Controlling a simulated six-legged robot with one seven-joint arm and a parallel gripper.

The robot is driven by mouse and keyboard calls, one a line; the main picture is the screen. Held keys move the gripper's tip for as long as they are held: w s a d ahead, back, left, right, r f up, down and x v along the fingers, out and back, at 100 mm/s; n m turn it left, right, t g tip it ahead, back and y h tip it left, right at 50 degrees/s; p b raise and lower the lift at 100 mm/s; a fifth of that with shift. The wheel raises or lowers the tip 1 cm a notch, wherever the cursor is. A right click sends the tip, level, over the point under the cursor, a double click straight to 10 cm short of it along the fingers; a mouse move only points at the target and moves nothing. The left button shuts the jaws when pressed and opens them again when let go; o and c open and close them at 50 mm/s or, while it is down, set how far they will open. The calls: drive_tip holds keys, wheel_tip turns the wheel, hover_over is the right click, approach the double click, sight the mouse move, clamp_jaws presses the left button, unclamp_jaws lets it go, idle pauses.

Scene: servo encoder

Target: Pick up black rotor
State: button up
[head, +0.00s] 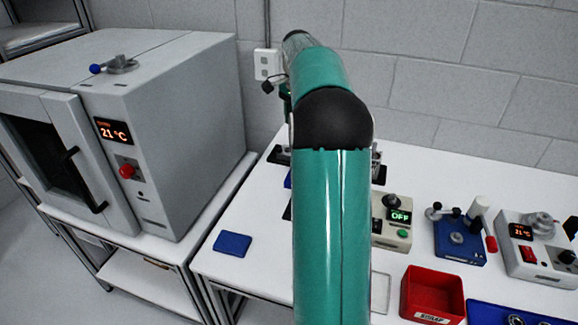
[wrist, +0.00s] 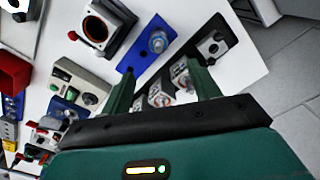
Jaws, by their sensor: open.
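My gripper (wrist: 161,67) shows in the wrist view with its two green fingers apart and nothing visibly held between them. Beyond and between the fingers is a long black tray (wrist: 185,66) with several small metallic and whitish parts. A dark knob-like part on a pale square block (wrist: 212,47) sits at the tray's far right end. I cannot tell for certain which part is the black rotor. In the head view my green arm hides the gripper and most of this area.
A blue plate (wrist: 139,54) with a metallic cylinder (wrist: 157,41) lies beside the black tray. A grey box with a dark round opening (wrist: 107,29) stands near it. In the head view, a red bin (head: 432,294) stands at right and a large grey oven (head: 190,130) at left.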

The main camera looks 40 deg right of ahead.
drive_tip(key=f, duration=0.5)
drive_tip(key=s+f, duration=0.1)
drive_tip(key=f, duration=0.1)
drive_tip(key=shift+f, duration=0.4)
drive_tip(key=shift+w+f, duration=0.15)
drive_tip(key=shift+f, duration=0.15)
drive_tip(key=shift+w+f, duration=0.2)
drive_tip(key=shift+f, duration=2.4)
drive_tip(key=shift+a, duration=0.1)
clamp_jaws()
